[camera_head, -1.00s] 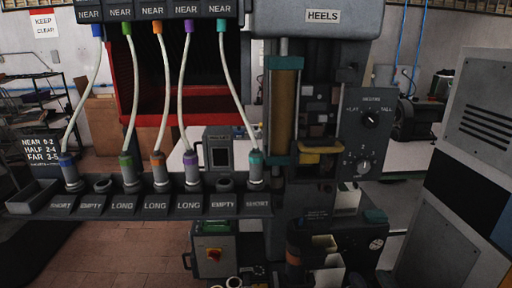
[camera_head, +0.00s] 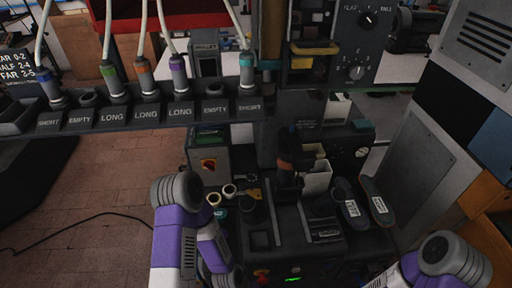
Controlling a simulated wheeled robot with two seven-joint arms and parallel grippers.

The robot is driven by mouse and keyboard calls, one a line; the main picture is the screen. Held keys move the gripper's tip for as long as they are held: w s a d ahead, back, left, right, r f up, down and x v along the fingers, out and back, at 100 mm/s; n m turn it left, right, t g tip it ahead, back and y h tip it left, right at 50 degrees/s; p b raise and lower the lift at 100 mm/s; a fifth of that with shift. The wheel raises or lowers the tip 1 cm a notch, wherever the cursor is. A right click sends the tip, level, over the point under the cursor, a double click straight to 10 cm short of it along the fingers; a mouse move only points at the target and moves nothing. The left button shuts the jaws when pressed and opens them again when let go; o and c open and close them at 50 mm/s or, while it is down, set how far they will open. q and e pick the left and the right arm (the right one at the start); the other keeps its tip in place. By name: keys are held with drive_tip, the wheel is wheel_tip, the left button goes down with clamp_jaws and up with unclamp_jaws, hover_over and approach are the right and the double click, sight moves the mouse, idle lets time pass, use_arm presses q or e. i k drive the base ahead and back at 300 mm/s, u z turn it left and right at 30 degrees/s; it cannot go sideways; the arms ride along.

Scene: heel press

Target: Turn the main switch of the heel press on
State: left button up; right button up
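The heel press (camera_head: 290,225) stands in front of me, with dark bodywork low in the picture. A grey box (camera_head: 205,145) on its left side carries a red rotary switch on a yellow plate (camera_head: 209,164), which looks like the main switch. Its exact handle angle is too small to read. My purple and white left arm shows at the bottom, left of the press, below the grey box. Part of my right arm shows at the bottom right. Neither gripper shows.
A rack (camera_head: 130,115) with labelled sockets and hoses crosses the upper left, above the box. A dial panel (camera_head: 345,45) is at upper right. Two shoe soles (camera_head: 350,205) lie right of the press. A grey cabinet (camera_head: 425,165) stands at right. Brick floor is open at left.

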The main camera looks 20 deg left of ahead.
sight(209, 165)
drive_tip(key=z, duration=0.3)
drive_tip(key=k, duration=0.75)
drive_tip(key=u, duration=1)
drive_tip(key=i, duration=0.55)
drive_tip(key=u, duration=0.05)
